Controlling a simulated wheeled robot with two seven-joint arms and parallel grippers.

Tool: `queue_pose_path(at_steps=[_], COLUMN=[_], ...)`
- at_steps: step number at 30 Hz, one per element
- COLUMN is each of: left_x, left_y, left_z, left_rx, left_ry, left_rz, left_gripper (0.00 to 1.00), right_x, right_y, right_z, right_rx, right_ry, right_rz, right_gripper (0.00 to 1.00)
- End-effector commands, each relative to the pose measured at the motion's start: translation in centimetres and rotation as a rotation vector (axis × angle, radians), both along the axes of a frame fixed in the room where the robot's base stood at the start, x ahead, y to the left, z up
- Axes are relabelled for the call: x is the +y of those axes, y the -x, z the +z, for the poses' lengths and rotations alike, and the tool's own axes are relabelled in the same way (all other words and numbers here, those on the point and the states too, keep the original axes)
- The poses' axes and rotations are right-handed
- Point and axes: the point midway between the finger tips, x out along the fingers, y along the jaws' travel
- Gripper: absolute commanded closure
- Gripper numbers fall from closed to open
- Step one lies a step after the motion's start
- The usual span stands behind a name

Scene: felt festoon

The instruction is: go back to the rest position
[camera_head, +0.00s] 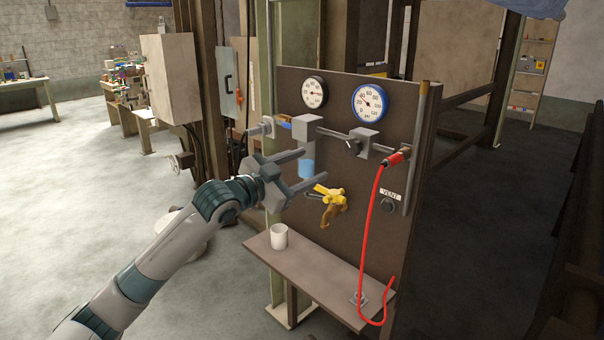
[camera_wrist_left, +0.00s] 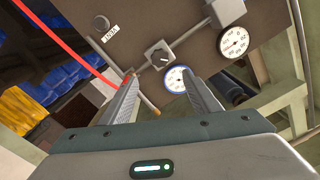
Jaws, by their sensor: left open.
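My left gripper (camera_head: 313,167) reaches in from the left in the head view, in front of the brown panel (camera_head: 345,115). Its two fingers are apart and nothing shows between them. In the left wrist view the open fingers (camera_wrist_left: 160,82) point towards the panel, with a gauge and a grey knob block beyond them. A blue cylinder (camera_head: 306,169) under a grey block shows behind the fingers; I cannot tell the distance between them. My right gripper is in neither view.
A white cup (camera_head: 279,236) stands on the shelf (camera_head: 318,272) below. Floor at left is largely open.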

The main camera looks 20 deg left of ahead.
Motion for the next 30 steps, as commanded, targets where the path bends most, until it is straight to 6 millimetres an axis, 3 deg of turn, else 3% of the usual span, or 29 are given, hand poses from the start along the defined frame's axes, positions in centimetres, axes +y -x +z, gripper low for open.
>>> queue_pose_path(at_steps=[6,23,26,30], left_x=[0.3,0.4,0.7,1.4], left_y=[1.0,0.9,0.5,-0.8], left_z=[0.0,-0.2,-1.4,-5.3], left_rx=[0.000,0.004,0.017,0.062], left_ry=[-0.001,0.002,0.012,0.041], left_rz=[0.000,0.001,0.011,0.041], left_gripper=[0.43,0.43,0.43,0.43], right_x=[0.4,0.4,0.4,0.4], right_y=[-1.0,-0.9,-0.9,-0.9], right_z=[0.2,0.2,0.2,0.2], right_rx=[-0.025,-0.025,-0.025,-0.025], right_ry=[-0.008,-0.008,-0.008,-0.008], right_rz=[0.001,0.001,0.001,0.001], right_gripper=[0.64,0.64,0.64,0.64])
